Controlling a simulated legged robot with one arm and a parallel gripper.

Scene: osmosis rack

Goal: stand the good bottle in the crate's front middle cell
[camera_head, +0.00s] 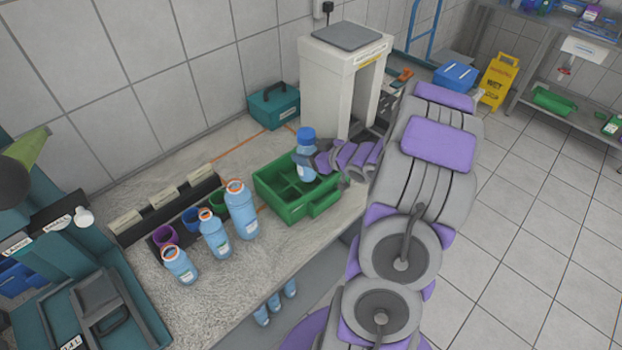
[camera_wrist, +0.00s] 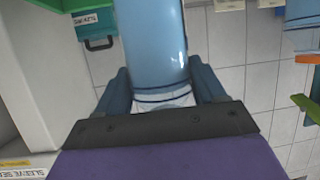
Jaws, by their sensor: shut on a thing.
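A light blue bottle with a dark blue cap (camera_head: 305,152) is upright between the fingers of my gripper (camera_head: 318,161). In the wrist view my gripper (camera_wrist: 163,88) is shut on the blue bottle (camera_wrist: 154,45), with one finger on each side. The green crate (camera_head: 290,212) stands on the counter, with dividers making several cells. In the head view the bottle's lower part overlaps the crate's back right part. I cannot tell whether its base is inside a cell or above it. The visible front cells look empty.
Several blue bottles with orange rims (camera_head: 241,212) stand left of the crate, by purple, blue and green cups (camera_head: 164,236). A teal toolbox (camera_head: 274,106) and a white arch-shaped machine (camera_head: 345,75) stand behind. The counter's front edge runs close to the crate.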

